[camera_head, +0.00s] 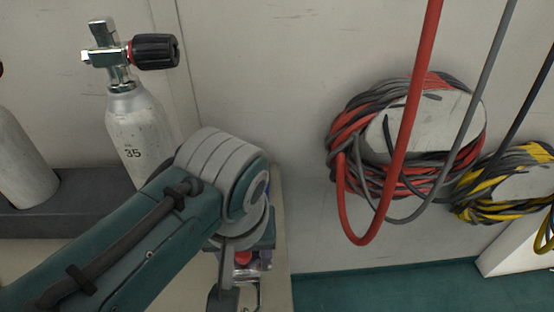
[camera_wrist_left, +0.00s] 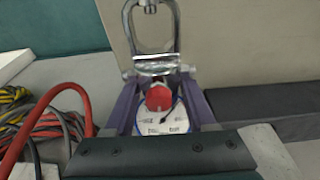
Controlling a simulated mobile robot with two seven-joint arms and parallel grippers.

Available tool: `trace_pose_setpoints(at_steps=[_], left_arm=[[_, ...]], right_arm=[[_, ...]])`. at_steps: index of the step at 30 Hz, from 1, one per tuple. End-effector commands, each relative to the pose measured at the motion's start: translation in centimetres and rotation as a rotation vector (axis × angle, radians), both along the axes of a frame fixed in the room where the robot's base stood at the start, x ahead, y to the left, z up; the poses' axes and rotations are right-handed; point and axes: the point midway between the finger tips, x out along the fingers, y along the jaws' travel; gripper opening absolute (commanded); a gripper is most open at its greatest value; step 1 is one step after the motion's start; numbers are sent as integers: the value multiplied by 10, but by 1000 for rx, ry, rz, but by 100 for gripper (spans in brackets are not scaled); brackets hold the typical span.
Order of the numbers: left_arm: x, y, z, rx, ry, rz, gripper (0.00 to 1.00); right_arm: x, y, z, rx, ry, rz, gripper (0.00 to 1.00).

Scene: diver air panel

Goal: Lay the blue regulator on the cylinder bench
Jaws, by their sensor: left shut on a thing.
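My left gripper (camera_head: 240,272) hangs below my wrist at the bench's right end and is partly hidden by my arm. In the left wrist view its two fingers (camera_wrist_left: 160,90) are shut on the blue regulator (camera_wrist_left: 165,120). The regulator has a pale round face with a blue rim, a red knob and a metal yoke at the top. In the head view only its red and metal parts (camera_head: 243,258) show. The cylinder bench (camera_head: 283,240) is beige and lies behind and under my arm; I cannot tell whether the regulator touches it. My right gripper is not in view.
A grey cylinder (camera_head: 140,125) marked 35, with a black-knobbed valve (camera_head: 155,51), stands close behind my wrist. Another cylinder (camera_head: 22,165) stands left by a dark grey block (camera_head: 70,205). Red and grey hoses (camera_head: 370,175) and yellow-black hoses (camera_head: 490,190) hang on the right wall.

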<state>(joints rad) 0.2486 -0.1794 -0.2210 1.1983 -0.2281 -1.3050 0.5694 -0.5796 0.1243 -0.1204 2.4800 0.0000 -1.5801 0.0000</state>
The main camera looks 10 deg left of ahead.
Motion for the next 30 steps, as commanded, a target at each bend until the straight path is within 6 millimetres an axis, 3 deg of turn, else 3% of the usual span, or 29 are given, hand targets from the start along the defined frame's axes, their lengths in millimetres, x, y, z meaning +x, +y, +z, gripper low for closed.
trace_pose_setpoints(at_steps=[30], left_arm=[[1, 0, -2, 0, -2, 0, 0]], right_arm=[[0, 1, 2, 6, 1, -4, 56]])
